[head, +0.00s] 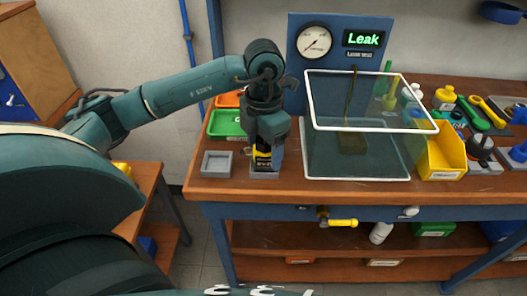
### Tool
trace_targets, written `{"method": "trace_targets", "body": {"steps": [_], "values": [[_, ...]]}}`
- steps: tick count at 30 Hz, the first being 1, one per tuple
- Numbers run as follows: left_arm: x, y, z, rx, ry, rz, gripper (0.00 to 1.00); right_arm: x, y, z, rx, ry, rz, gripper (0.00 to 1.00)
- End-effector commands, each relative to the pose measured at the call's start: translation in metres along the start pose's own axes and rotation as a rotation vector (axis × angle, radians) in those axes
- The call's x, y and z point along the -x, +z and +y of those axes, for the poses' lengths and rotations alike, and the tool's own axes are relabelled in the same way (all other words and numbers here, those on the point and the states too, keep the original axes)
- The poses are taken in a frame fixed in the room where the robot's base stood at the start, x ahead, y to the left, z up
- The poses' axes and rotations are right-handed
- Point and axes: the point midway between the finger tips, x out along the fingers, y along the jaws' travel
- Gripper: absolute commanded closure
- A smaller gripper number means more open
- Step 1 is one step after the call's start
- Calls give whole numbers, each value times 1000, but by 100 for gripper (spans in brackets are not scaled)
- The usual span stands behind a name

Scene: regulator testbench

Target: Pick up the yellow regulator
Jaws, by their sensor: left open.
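A yellow and black regulator (263,161) stands upright in a small grey holder (265,174) at the front left of the workbench. My left gripper (265,148) points straight down over it, with its fingers at the regulator's upper part. The jaws are open; whether either finger touches the regulator cannot be seen. The gripper hides the regulator's top. My right gripper is out of view.
An empty grey tray (216,164) sits just left, with a green bin (226,123) behind. A clear tank with a white rim (358,179) stands close on the right, below a gauge (314,42) and a lit "Leak" sign (363,39). A yellow bin (441,157) is farther right.

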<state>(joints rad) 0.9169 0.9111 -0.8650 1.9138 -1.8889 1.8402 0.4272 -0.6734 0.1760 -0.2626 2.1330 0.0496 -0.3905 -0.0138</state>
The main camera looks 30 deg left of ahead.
Motion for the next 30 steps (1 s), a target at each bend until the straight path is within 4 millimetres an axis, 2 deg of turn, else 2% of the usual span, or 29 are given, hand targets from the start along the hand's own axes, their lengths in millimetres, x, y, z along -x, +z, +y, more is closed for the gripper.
{"method": "trace_targets", "body": {"steps": [5, 27, 30], "values": [[0, 0, 0, 0, 0, 0, 26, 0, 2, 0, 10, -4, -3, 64], [0, 0, 0, 1, 0, -1, 87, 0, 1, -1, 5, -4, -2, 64], [2, 1, 0, 1, 0, -3, 91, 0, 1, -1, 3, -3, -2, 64]]}}
